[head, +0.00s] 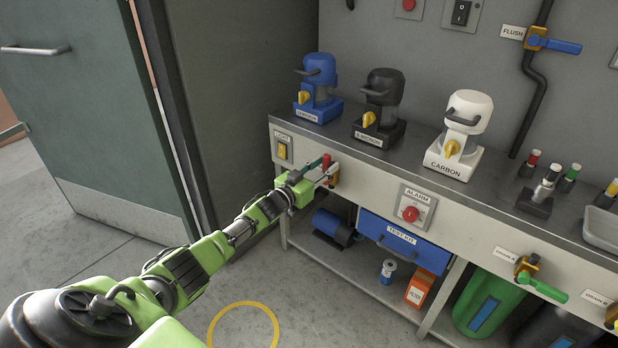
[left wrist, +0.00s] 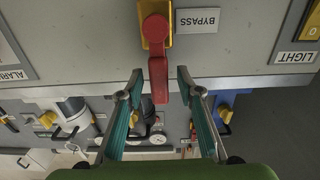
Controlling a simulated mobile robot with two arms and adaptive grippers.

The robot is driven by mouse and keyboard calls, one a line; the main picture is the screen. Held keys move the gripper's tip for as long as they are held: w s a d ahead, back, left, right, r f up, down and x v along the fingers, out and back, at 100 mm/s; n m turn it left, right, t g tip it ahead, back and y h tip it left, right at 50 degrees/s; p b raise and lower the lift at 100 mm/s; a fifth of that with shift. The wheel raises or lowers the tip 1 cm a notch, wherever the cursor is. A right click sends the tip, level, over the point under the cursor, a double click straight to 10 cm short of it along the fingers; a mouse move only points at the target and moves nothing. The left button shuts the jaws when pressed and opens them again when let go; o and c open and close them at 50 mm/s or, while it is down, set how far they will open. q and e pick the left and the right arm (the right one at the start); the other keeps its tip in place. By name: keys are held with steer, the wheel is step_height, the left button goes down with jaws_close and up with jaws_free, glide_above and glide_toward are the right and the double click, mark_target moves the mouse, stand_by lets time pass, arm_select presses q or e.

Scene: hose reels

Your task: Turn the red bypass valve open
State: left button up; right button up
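The red bypass valve handle (head: 327,161) is on the bench's front panel, left of the alarm button. In the left wrist view the handle (left wrist: 158,72) extends from its yellow valve body (left wrist: 158,25) towards my gripper, beside a BYPASS label (left wrist: 197,20) that appears upside down. In the head view the handle points up. My left gripper (head: 322,174) is at the valve. Its fingers are open in the left wrist view (left wrist: 159,83), one on each side of the handle's end, with gaps visible. The gripper partly hides the valve in the head view. My right gripper is not in view.
The alarm button (head: 410,214) is right of the valve and the light switch (head: 282,150) is left of it. Blue, black and white canisters, the white one labelled CARBON (head: 462,135), stand on the bench. A blue TEST KIT drawer (head: 402,240) is below.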

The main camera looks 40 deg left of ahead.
arm_select(q)
steer(key=s, duration=1)
steer(key=shift+s+a, duration=0.4)
steer(key=shift+a, duration=0.05)
